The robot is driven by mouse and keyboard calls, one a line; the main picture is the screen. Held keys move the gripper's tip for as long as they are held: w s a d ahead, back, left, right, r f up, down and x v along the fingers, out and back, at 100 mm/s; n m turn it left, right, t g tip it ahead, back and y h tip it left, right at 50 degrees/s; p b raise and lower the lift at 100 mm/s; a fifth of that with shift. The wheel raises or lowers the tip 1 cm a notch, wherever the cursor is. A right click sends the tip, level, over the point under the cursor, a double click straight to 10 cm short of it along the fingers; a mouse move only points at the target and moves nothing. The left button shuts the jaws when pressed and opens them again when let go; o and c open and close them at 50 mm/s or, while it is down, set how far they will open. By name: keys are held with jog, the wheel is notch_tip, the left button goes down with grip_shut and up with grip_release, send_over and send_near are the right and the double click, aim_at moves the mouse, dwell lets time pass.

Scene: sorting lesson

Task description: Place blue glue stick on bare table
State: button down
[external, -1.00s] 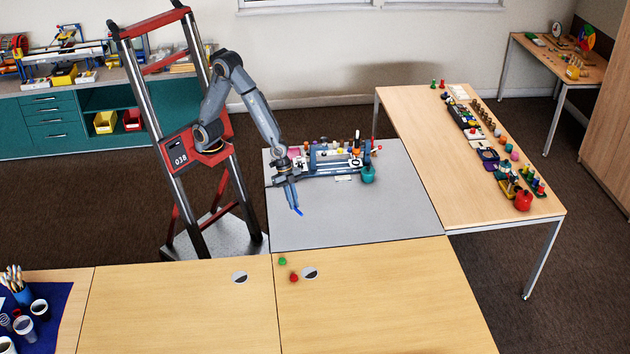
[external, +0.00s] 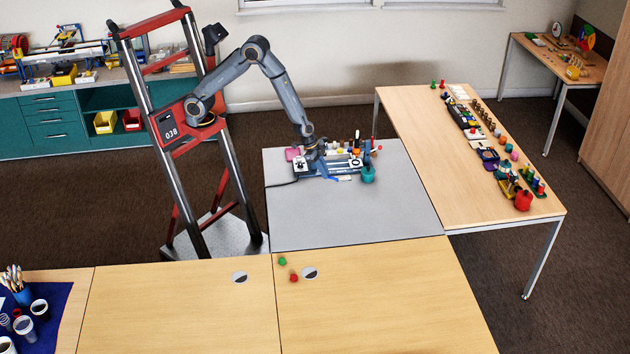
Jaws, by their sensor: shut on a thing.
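My gripper (external: 322,168) is shut on the blue glue stick (external: 330,177), which slants down from its fingers. They are in front of the cluttered strip at the back of the grey table (external: 350,220). I cannot tell whether the stick touches the table or the things behind it. The front and middle of the grey table are bare.
A blue-grey rack (external: 305,172) with small items stands along the grey table's back. A teal pot (external: 368,174) is at its right end, and a pink item (external: 292,154) at its left. Wooden tables adjoin; green (external: 282,261) and red (external: 293,278) pieces lie in front.

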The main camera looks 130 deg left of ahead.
jog(key=n+y+p, duration=0.1)
jog(key=n+p, duration=0.1)
jog(key=p, duration=0.1)
send_over(329, 185)
jog(key=s, duration=0.1)
jog(key=shift+g, duration=0.4)
notch_tip(329, 185, down, 6)
jog(key=b, duration=0.6)
jog(key=shift+b, duration=0.3)
jog(key=shift+f+b, duration=2.15)
jog(key=shift+f, duration=0.05)
jog(key=shift+f+b, duration=0.3)
jog(key=shift+b, duration=0.1)
jog(key=c, duration=1.8)
grip_release()
jog(key=shift+s, duration=0.1)
jog(key=shift+d, duration=0.1)
jog(key=shift+d+f, duration=0.1)
jog(key=shift+d, duration=0.05)
